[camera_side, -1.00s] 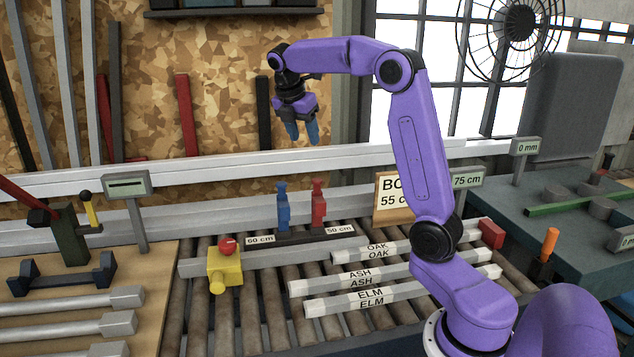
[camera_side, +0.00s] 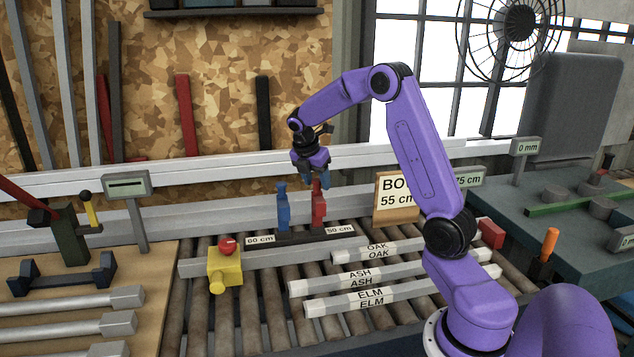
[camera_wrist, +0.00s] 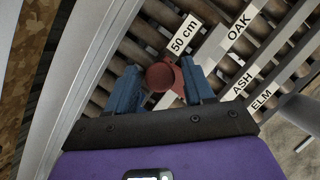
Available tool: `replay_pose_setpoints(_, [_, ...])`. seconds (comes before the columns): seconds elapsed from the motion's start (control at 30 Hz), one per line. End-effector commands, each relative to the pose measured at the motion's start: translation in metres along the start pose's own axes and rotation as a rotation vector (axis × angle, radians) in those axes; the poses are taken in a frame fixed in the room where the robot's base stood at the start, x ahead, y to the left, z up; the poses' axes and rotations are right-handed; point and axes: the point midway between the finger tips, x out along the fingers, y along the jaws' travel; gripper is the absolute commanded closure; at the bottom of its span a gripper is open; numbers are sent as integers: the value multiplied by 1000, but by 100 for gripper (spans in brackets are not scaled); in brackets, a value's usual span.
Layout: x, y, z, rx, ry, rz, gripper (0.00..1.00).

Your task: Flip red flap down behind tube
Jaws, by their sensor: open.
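The red flap (camera_side: 319,208) stands upright on the dark rail at the back of the rollers, beside the 50 cm label (camera_side: 340,230). A matching blue flap (camera_side: 283,210) stands upright to its left, beside the 60 cm label (camera_side: 259,240). My gripper (camera_side: 322,181) is just above the red flap, pointing down. In the wrist view, the red flap (camera_wrist: 161,76) lies between the open blue fingers of my gripper (camera_wrist: 160,85); I cannot tell whether they touch it. The tubes, marked OAK (camera_side: 368,253), ASH (camera_side: 345,280) and ELM (camera_side: 350,299), lie on the rollers in front of the flaps.
A yellow block with a red knob (camera_side: 225,266) sits left on the rollers. A board reading 55 cm (camera_side: 392,200) stands right of the red flap. The white rail (camera_side: 160,176) runs behind. A sign post (camera_side: 133,200) stands at left.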

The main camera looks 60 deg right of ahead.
Motion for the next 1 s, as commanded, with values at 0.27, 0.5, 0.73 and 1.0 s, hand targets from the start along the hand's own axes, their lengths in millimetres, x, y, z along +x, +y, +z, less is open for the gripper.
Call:
replay_pose_setpoints(0.27, [10, 0, 0, -1, 0, 1, 48])
replay_pose_setpoints(0.5, [10, 0, 0, -1, 0, 1, 70])
replay_pose_setpoints(0.73, [10, 0, 0, -1, 0, 1, 100])
replay_pose_setpoints(1.0, [8, -4, -4, 6, -22, 21, 100])
